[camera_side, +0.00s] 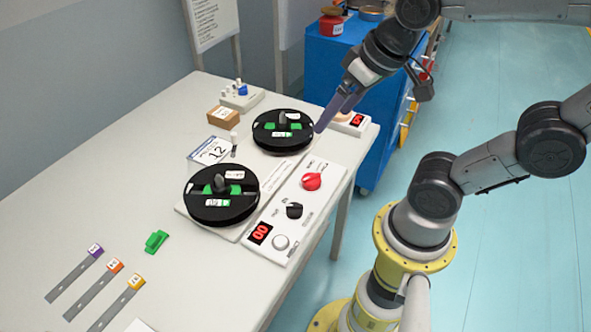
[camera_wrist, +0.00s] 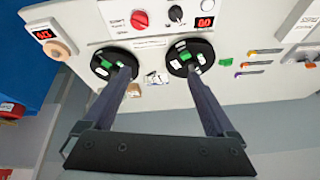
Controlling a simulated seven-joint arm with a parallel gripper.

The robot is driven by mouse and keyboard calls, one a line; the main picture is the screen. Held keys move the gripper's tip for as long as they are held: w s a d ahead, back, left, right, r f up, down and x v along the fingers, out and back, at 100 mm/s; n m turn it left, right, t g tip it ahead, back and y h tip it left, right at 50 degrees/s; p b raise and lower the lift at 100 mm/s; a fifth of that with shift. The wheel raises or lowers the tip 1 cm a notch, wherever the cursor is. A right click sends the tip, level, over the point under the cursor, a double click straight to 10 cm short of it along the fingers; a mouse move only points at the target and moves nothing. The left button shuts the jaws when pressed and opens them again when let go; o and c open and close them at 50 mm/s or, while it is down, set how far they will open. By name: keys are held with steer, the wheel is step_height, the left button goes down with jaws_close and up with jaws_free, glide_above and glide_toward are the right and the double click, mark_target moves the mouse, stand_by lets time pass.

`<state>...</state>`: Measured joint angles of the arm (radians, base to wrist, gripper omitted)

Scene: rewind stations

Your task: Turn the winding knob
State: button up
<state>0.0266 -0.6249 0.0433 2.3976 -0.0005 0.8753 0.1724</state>
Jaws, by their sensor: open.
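A white control panel (camera_side: 272,232) carries a red knob (camera_side: 311,181) and a smaller black knob (camera_side: 294,210). The red knob also shows in the wrist view (camera_wrist: 140,19), as does the black knob (camera_wrist: 176,13). I cannot read which label marks the winding knob. A near black reel (camera_side: 221,205) and a far black reel (camera_side: 283,141) lie on the station beside the panel. My gripper (camera_side: 326,118) is open and empty, above the table near the far reel, apart from both knobs. In the wrist view its fingers (camera_wrist: 158,85) point toward the two reels.
The panel has a red display (camera_side: 259,233) and a round button (camera_side: 281,242). A second small display box (camera_side: 350,124) stands at the far table corner. A number card (camera_side: 210,151), brown box (camera_side: 222,115) and green clip (camera_side: 156,242) lie left. A blue cabinet (camera_side: 325,75) stands behind.

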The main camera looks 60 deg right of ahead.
steer(key=w+d+f+m+g, duration=0.3)
steer(key=w+f, duration=0.2)
steer(key=w, duration=0.1)
steer(key=m+g, duration=0.1)
steer(key=g, duration=0.1)
glide_toward(312, 176)
step_height(312, 176, down, 9)
steer(key=shift+w+f, duration=0.1)
steer(key=shift+f, duration=0.15)
steer(key=c, duration=1.3)
steer(key=shift+n, duration=2.2)
steer(key=shift+c, duration=0.2)
steer(key=o, duration=1.3)
